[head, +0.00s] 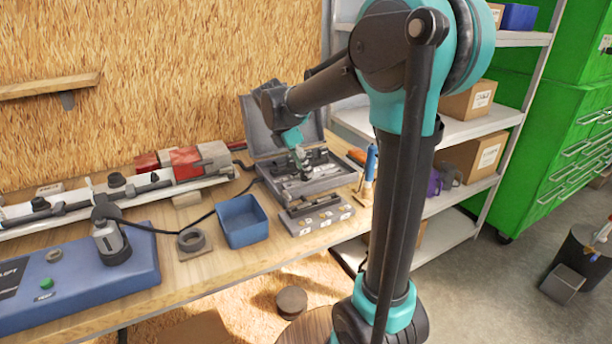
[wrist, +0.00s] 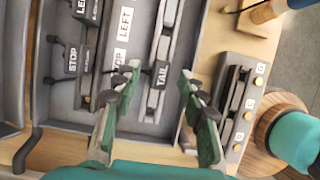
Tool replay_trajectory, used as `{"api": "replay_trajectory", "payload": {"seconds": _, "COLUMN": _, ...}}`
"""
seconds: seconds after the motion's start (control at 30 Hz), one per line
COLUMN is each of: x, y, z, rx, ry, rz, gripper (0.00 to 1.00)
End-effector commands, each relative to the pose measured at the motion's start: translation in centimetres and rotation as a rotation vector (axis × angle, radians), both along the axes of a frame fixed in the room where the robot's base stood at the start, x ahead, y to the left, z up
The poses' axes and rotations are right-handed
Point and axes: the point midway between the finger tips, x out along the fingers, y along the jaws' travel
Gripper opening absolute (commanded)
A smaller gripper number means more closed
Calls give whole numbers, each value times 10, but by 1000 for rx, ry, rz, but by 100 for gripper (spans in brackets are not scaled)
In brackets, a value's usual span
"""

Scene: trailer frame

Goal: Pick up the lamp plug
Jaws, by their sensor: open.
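An open grey case (head: 335,180) stands on the workbench with its lid raised, and it fills much of the wrist view (wrist: 40,100). Inside lie slim dark parts with white labels. One long part labelled TAIL (wrist: 154,100) lies between my fingers in the picture. I cannot tell which of these is the lamp plug. My gripper (wrist: 158,80) is open, pointing down over the case; nothing is seen held. In the head view my gripper (head: 302,165) is small and partly blends with the contents.
A slotted grey block (head: 318,217) sits before the case. A blue bin (head: 242,222) and a dark ring (head: 191,240) stand left of it. A black cable (head: 190,228) crosses the bench. A blue-handled tool (head: 370,163) stands right of the case, near shelving (head: 470,127).

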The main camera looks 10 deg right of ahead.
Motion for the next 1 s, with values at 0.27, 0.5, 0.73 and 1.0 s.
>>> {"api": "replay_trajectory", "payload": {"seconds": 0.27, "x": 3, "y": -9, "z": -22, "rx": 0, "ry": 0, "rz": 1, "gripper": 41}}
{"api": "replay_trajectory", "payload": {"seconds": 0.5, "x": 3, "y": -9, "z": -22, "rx": 0, "ry": 0, "rz": 1, "gripper": 35}}
{"api": "replay_trajectory", "payload": {"seconds": 0.73, "x": 3, "y": -9, "z": -22, "rx": 0, "ry": 0, "rz": 1, "gripper": 7}}
{"api": "replay_trajectory", "payload": {"seconds": 1.0, "x": 3, "y": -9, "z": -22, "rx": 0, "ry": 0, "rz": 1, "gripper": 5}}
